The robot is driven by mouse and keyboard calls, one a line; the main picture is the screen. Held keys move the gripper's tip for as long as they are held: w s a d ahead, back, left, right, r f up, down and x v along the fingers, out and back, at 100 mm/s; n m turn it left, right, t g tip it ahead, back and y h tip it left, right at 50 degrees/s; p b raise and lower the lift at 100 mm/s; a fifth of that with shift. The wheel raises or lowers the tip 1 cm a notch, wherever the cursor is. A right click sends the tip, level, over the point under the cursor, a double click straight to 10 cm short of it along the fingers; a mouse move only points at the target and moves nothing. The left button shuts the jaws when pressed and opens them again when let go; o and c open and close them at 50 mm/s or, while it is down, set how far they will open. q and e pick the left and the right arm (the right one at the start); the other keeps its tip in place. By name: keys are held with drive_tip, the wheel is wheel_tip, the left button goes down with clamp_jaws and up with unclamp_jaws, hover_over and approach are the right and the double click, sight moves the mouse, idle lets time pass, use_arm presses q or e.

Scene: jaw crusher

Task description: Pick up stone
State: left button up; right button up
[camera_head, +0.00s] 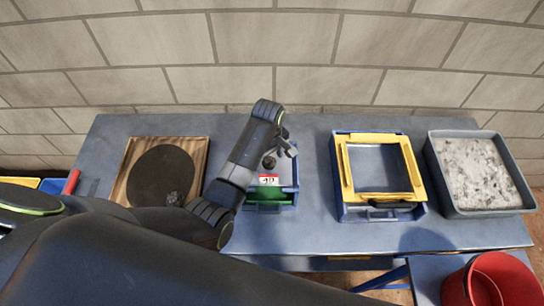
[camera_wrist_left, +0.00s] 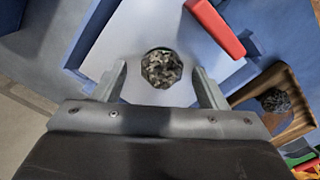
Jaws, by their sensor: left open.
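A rough dark grey stone (camera_wrist_left: 162,69) shows in the left wrist view between the two fingers of my left gripper (camera_wrist_left: 161,76), with gaps at both sides. It appears over a pale plate in a blue device; whether it rests on it I cannot tell. In the head view my left gripper (camera_head: 281,156) is open above the blue device (camera_head: 287,190) with a red-and-white display, and a small dark stone (camera_head: 269,162) shows by the fingers. Another dark stone (camera_head: 173,197) lies on the round dark patch of the wooden board (camera_head: 196,160). My right gripper is out of view.
A blue box with a yellow frame (camera_head: 418,178) stands right of the device. A grey tray of pale rubble (camera_head: 480,170) is at the far right. A red bucket (camera_head: 500,278) stands front right. My left arm covers the front left of the table (camera_head: 310,235). A block wall stands behind.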

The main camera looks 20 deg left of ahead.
use_arm(q)
drive_tip(key=shift+w+f, duration=0.1)
drive_tip(key=shift+s+d+r, duration=0.15)
drive_tip(key=shift+s+r, duration=0.1)
drive_tip(key=shift+s, duration=0.15)
drive_tip(key=c, duration=1.2)
drive_tip(key=shift+w, duration=0.1)
